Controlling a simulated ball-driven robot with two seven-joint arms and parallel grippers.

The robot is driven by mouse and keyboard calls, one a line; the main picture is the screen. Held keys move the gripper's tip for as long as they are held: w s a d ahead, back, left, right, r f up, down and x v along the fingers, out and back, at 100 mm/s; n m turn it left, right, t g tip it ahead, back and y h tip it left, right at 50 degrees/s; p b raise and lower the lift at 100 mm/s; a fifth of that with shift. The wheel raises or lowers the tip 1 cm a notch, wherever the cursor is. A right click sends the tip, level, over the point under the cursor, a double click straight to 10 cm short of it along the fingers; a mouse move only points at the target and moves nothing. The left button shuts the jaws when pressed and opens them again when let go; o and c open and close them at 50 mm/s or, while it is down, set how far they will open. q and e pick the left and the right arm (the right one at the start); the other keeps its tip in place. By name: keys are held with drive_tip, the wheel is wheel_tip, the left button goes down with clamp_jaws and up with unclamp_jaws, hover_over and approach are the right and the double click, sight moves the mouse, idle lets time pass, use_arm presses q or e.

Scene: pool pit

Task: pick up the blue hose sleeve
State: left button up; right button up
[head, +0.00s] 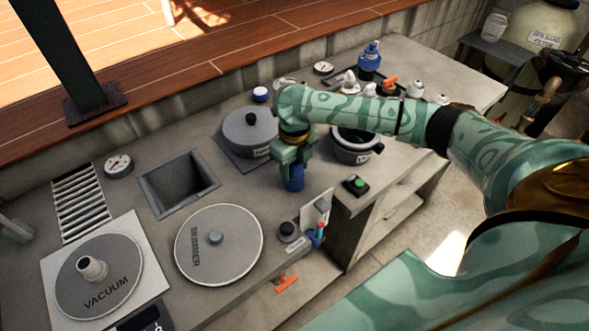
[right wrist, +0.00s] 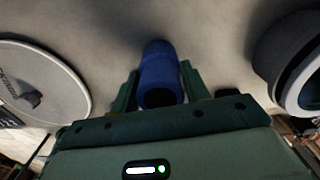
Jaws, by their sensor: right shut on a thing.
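The blue hose sleeve (head: 294,178) is a short blue tube below my right gripper (head: 293,160) in the head view, over the concrete counter (head: 262,193). In the right wrist view the blue hose sleeve (right wrist: 160,72) sits between the two green fingers of my right gripper (right wrist: 159,85), its dark open end facing the camera. The right gripper is shut on it. I cannot tell whether its lower end touches the counter. My left gripper is not in view.
A round grey skimmer lid (head: 219,246) lies in front of the sleeve. A lidded pot (head: 250,131) stands behind it, and an open dark pot (head: 356,147) to the right. A square opening (head: 179,184) is at left. A green button box (head: 356,184) sits near the counter's edge.

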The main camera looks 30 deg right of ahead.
wheel_tip(320, 180, up, 4)
drive_tip(key=shift+a+f+p, duration=0.1)
drive_tip(key=shift+p, duration=0.7)
drive_tip(key=s+a+r+p, duration=0.5)
drive_tip(key=s+a+r, duration=0.2)
drive_tip(key=a, duration=0.5)
wheel_tip(320, 180, up, 2)
drive_tip(key=shift+r, duration=0.1)
drive_tip(key=shift+d, duration=0.1)
